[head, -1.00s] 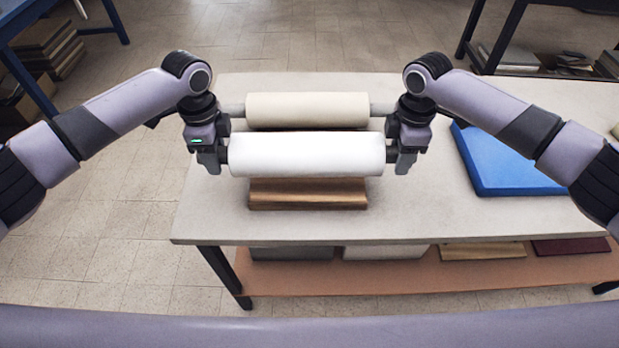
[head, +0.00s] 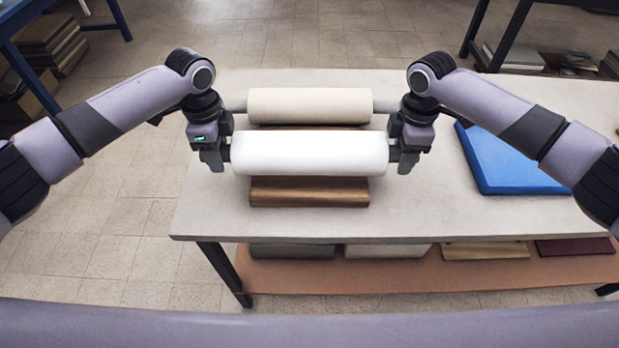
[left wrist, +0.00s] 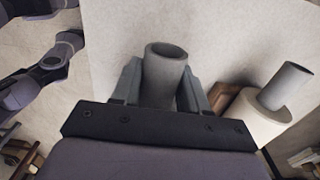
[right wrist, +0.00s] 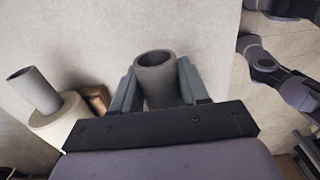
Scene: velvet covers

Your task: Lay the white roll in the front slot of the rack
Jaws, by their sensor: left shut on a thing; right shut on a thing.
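The white roll (head: 310,153) lies level between my two grippers, above the wooden rack (head: 310,191), whose front part shows below it. My left gripper (head: 212,160) is shut on the roll's grey core end, which also shows between the fingers in the left wrist view (left wrist: 163,75). My right gripper (head: 407,160) is shut on the other core end, seen in the right wrist view (right wrist: 157,80). A cream roll (head: 310,105) lies behind, on the back of the rack. The white roll hides the rack's middle, and whether it touches the rack cannot be told.
The pale table top (head: 420,215) is clear in front and around the rack. A blue folded cloth or slab (head: 510,160) lies to the right. A lower shelf (head: 400,278) holds several flat folded pieces. Other tables stand at the back left and right.

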